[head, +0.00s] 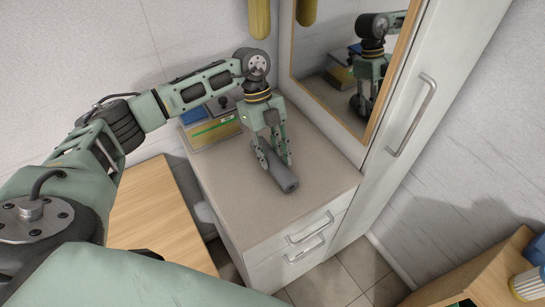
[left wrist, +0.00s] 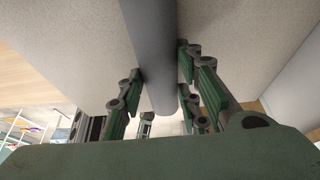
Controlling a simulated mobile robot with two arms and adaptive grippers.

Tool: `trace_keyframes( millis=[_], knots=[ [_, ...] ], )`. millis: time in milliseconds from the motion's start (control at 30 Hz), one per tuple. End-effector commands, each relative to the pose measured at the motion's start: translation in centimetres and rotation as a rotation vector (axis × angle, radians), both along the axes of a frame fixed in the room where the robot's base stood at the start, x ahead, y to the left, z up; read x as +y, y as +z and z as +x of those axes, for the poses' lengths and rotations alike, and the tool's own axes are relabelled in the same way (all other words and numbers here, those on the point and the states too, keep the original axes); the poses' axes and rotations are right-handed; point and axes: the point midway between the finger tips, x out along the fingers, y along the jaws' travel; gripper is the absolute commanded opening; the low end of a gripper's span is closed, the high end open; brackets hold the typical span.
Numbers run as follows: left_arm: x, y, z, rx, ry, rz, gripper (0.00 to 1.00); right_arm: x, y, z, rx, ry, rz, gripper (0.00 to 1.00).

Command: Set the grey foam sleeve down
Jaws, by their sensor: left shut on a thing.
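The grey foam sleeve (head: 283,178) is a dark grey tube with a hole at its near end. It lies lengthwise at or just above the beige countertop (head: 230,190); I cannot tell whether it touches. My left gripper (head: 273,160) points down from above and is shut on the sleeve around its middle. In the left wrist view the sleeve (left wrist: 150,50) runs between the green-padded fingers (left wrist: 158,92). My right gripper is not in view.
A box with a green stripe (head: 212,130) and a blue item (head: 193,117) stand at the counter's back left. A mirror (head: 340,75) and tall white cabinet (head: 410,100) border the right. The counter's front left is clear. A wooden surface (head: 150,220) lies lower left.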

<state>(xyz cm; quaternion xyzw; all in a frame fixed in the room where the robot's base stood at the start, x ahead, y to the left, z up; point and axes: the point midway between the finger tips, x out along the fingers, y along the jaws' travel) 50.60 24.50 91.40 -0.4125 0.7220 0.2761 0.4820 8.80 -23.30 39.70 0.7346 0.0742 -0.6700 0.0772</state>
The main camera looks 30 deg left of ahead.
Motion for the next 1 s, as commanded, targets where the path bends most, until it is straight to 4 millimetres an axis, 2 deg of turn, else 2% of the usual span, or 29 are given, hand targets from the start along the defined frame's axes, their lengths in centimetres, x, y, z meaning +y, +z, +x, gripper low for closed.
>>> trace_keyframes(
  millis=[167,267,500,700,833,1000],
  knots=[
    [0.1,1.6,0.1,-0.005,0.000,0.000,0.11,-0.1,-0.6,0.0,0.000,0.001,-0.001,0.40],
    [0.0,3.4,0.2,-0.007,-0.001,0.001,0.11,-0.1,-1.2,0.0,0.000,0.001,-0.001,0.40],
    [-5.2,6.7,-0.6,-0.006,-0.007,-0.001,0.11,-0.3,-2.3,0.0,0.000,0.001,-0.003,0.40],
    [-8.9,9.0,-1.1,-0.005,-0.005,-0.002,0.11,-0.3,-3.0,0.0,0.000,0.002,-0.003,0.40],
    [-10.5,10.0,-1.4,-0.003,-0.003,0.000,0.11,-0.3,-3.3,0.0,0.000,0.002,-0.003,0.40],
    [-11.4,10.6,-1.6,0.000,-0.001,0.000,0.11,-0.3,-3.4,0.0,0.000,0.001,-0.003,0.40]
  ],
)
